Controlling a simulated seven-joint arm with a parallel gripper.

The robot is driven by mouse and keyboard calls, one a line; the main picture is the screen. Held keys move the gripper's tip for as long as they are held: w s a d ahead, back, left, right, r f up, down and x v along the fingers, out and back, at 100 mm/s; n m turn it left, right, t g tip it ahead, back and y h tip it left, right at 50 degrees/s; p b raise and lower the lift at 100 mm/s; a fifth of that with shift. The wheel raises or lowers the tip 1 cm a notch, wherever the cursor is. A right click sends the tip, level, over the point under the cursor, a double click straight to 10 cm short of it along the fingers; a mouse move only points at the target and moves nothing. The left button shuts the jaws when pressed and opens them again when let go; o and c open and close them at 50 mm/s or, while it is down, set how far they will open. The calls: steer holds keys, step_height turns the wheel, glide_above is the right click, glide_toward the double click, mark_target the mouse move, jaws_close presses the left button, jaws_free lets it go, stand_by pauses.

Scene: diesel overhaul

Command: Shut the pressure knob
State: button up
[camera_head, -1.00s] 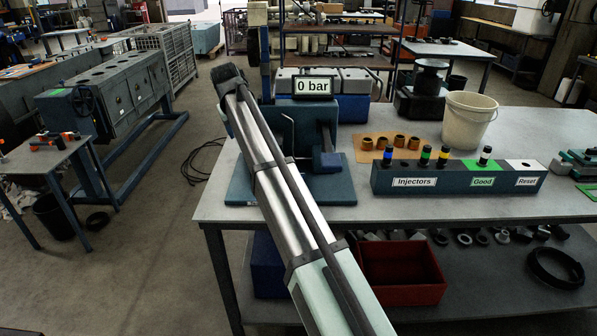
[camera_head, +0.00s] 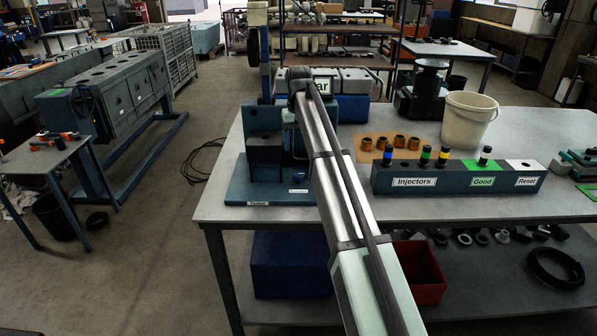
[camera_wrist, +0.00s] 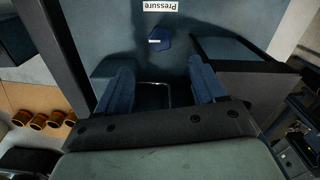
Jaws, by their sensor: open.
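The pressure knob (camera_wrist: 160,42) is a small dark blue piece with a short white mark, on a blue panel in the wrist view. A "Pressure" label (camera_wrist: 160,5), upside down, sits just above it in that picture. My gripper (camera_wrist: 160,84) is open, its two blue fingers wide apart. The knob is beyond the fingertips, towards the top of the picture, and not between them. In the head view my arm reaches over the blue test stand (camera_head: 262,118) and hides the knob and my fingers.
A display (camera_head: 322,87) behind my arm is partly covered; only the end of its text shows. A thin bent metal rod (camera_wrist: 169,94) shows between my fingers. An injector rack (camera_head: 455,180), several copper-coloured rings (camera_head: 399,141) and a white bucket (camera_head: 467,120) stand to the right.

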mark_target(298, 174)
step_height(298, 174, down, 11)
steer(key=shift+f, duration=0.15)
stand_by(0.4)
steer(key=shift+c, duration=0.3)
steer(key=c, duration=1)
steer(key=shift+m, duration=2.9)
steer(key=o, duration=1.1)
steer(key=shift+c, duration=0.2)
